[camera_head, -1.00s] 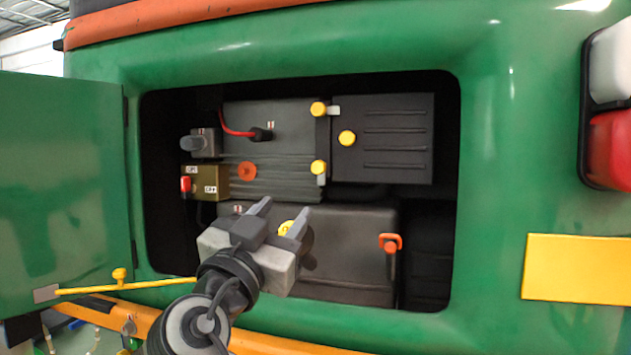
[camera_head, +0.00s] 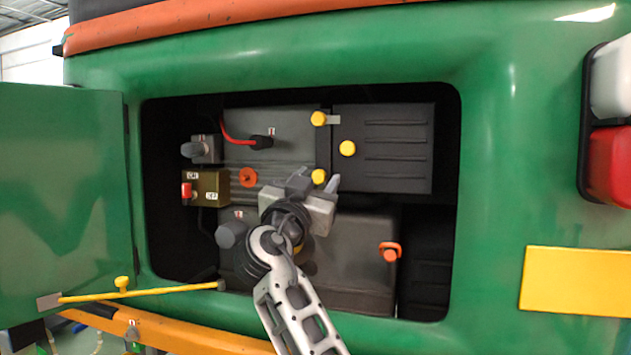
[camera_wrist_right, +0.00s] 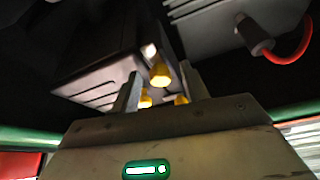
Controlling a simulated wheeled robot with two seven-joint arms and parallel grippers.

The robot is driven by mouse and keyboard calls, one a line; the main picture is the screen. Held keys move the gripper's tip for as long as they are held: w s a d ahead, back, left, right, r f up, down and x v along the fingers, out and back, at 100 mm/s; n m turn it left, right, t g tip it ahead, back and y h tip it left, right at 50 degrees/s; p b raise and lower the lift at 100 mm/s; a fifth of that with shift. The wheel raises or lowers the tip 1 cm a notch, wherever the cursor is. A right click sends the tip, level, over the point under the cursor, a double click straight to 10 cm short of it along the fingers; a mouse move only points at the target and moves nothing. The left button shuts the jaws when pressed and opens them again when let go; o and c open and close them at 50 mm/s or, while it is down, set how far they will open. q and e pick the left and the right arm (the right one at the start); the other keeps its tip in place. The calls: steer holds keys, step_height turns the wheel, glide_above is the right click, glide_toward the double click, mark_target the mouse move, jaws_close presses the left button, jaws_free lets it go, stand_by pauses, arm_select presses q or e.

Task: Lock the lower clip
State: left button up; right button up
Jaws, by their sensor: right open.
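The lower clip (camera_head: 319,177) shows its round yellow knob at the seam between the grey box and the black ribbed box in the head view; its grey tab is hidden by my gripper. My right gripper (camera_head: 316,178) is open, with its fingertips on either side of this knob in the picture. I cannot tell whether they touch it. In the right wrist view, yellow knobs (camera_wrist_right: 160,75) show between and near the fingers (camera_wrist_right: 160,85). The upper clip (camera_head: 318,118) has its grey tab pointing right. My left gripper is not in view.
The black ribbed box (camera_head: 400,150) carries another yellow knob (camera_head: 347,148). The green bay rim surrounds everything; an open green door (camera_head: 60,200) and a yellow rod (camera_head: 150,292) are at the left.

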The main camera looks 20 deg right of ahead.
jaws_close()
